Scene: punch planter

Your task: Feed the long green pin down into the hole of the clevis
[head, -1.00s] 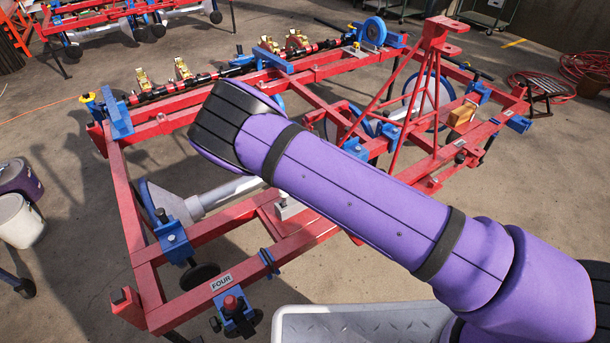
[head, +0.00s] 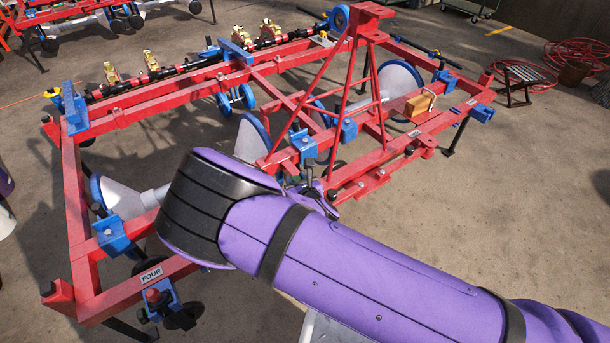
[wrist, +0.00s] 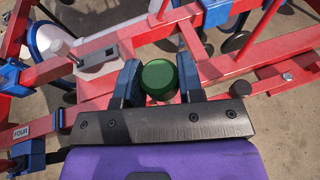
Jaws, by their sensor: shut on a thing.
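In the wrist view my gripper (wrist: 158,70) has its two blue fingers closed on the long green pin (wrist: 159,80). I look down on the pin's round green top; its length below is hidden by this angle. The pin and fingers are over the red frame bars. In the head view my purple forearm hides most of the gripper, and I do not see the pin there. I cannot pick out the clevis or its hole for certain in either view.
The red planter frame (head: 97,306) fills the left and middle. A red tower (head: 372,70) rises from it, with a wooden block (head: 419,104) to its right. Red bars run close around the gripper. A small dark stool (head: 526,76) stands on open floor at right.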

